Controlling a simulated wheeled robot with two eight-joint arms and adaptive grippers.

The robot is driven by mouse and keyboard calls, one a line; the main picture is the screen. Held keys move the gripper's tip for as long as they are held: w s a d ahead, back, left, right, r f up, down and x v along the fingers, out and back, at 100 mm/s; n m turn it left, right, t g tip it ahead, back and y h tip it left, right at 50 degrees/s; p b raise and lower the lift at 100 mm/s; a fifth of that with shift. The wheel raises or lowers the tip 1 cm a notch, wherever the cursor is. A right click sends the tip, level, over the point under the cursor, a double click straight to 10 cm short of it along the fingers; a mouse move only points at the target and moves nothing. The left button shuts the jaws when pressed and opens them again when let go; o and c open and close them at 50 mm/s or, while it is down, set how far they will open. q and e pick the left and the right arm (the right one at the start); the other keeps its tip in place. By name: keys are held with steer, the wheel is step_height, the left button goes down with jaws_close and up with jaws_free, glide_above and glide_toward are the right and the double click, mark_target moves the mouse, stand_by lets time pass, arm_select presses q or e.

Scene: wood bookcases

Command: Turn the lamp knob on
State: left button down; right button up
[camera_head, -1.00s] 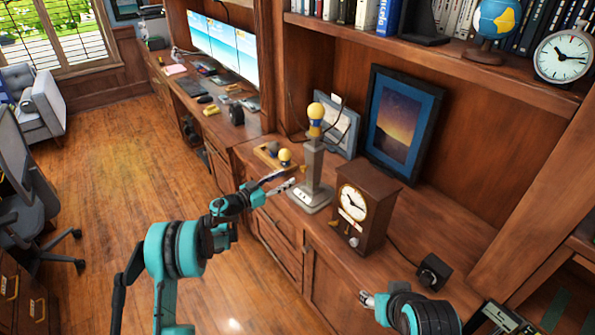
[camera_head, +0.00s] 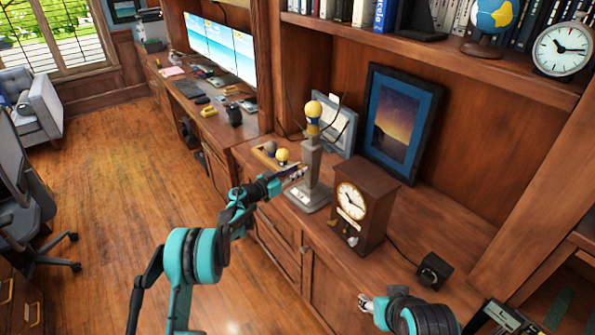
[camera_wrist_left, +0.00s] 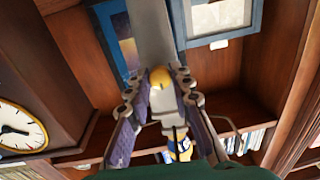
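The lamp (camera_head: 313,165) stands upright on the wooden cabinet, with a grey post and base and a yellow bulb (camera_head: 313,108) on top. My left gripper (camera_head: 295,173) is beside the post, on its left in the head view; contact cannot be told. In the left wrist view the two fingers (camera_wrist_left: 165,95) are apart, with the grey post (camera_wrist_left: 152,35) beyond them and a small yellow part between them. I cannot make out the knob clearly. My right gripper (camera_head: 366,303) is low at the front, mostly hidden by its own wrist, away from the lamp.
A wooden clock (camera_head: 362,205) stands right of the lamp, close to it. A tray (camera_head: 265,155) with a yellow-topped item lies to the left. Framed pictures (camera_head: 398,122) lean behind. A small black box (camera_head: 434,271) sits on the cabinet at right.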

stand_by(0.4)
arm_select(q)
steer(key=shift+m+b, duration=0.65)
steer(key=shift+m, duration=8.35)
steer(key=c, duration=1.3)
jaws_free()
steer(key=shift+c, duration=0.2)
